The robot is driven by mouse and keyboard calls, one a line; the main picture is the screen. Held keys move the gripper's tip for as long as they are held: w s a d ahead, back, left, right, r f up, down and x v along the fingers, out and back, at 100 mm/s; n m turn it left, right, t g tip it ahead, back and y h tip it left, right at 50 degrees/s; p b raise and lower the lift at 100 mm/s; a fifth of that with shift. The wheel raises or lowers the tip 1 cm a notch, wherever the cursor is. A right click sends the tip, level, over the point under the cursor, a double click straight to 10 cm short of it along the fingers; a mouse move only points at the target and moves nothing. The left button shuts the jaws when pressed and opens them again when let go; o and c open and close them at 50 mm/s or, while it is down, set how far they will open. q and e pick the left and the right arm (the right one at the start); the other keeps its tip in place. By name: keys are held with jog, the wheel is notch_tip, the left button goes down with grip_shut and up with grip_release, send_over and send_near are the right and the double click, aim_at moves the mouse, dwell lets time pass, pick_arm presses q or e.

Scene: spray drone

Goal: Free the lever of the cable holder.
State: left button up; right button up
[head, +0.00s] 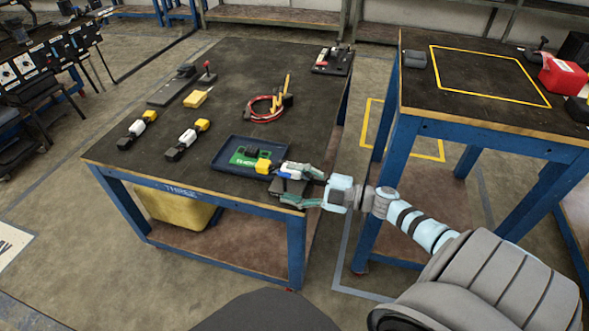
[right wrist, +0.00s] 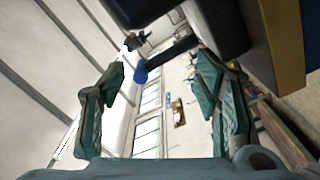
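My right gripper (head: 290,185) is open at the front right corner of the dark table. A red cable loop (head: 262,110) with upright yellow parts (head: 287,84) lies farther back. I cannot tell which piece is the cable holder; its lever is not clear. My left gripper is out of view.
Two black, white and yellow units (head: 137,131) (head: 187,139) lie at the left. A second table (head: 480,65) stands at the right, across a gap.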

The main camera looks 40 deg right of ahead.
jog(key=shift+a+r, duration=0.1)
jog(key=shift+s, duration=0.2)
jog(key=v, duration=1.1)
jog(key=shift+s+d, duration=0.25)
jog(key=shift+d, duration=0.05)
